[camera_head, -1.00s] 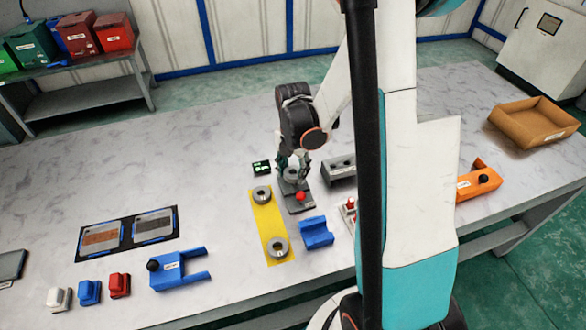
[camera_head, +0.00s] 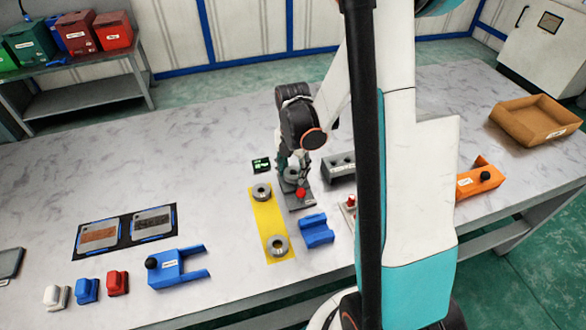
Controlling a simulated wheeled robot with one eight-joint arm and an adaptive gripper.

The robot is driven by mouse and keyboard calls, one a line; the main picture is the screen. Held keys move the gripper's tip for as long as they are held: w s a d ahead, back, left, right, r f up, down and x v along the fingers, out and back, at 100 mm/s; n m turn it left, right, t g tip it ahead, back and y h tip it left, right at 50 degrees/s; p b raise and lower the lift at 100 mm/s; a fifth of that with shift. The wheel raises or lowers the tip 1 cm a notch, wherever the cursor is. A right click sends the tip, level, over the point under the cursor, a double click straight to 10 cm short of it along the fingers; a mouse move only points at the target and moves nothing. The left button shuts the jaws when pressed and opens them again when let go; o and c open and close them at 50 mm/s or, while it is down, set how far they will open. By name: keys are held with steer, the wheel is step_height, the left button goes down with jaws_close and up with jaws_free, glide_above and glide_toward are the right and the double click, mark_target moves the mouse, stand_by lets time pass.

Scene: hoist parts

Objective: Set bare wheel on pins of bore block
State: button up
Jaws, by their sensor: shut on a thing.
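My gripper (camera_head: 291,172) points down over a dark grey plate with a red knob (camera_head: 301,192) near the middle of the table. It is shut on a grey round part that looks like the bare wheel (camera_head: 292,177); the fingers and wrist partly hide it. I cannot tell whether the wheel touches the plate. No pins can be made out at this size. Two other grey rings, one far (camera_head: 262,192) and one near (camera_head: 278,246), lie on a yellow strip.
A blue cradle (camera_head: 316,231) stands right of the yellow strip (camera_head: 268,219). A blue forked part (camera_head: 175,268) lies left. An orange part (camera_head: 478,182) and brown tray (camera_head: 535,120) are right. The left rear table is clear.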

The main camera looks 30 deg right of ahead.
steer(key=shift+f+b, duration=0.35)
steer(key=shift+f, duration=0.05)
stand_by(0.4)
steer(key=o, duration=1.4)
steer(key=shift+r, duration=0.15)
steer(key=shift+r+p, duration=2.4)
steer(key=shift+r, duration=1)
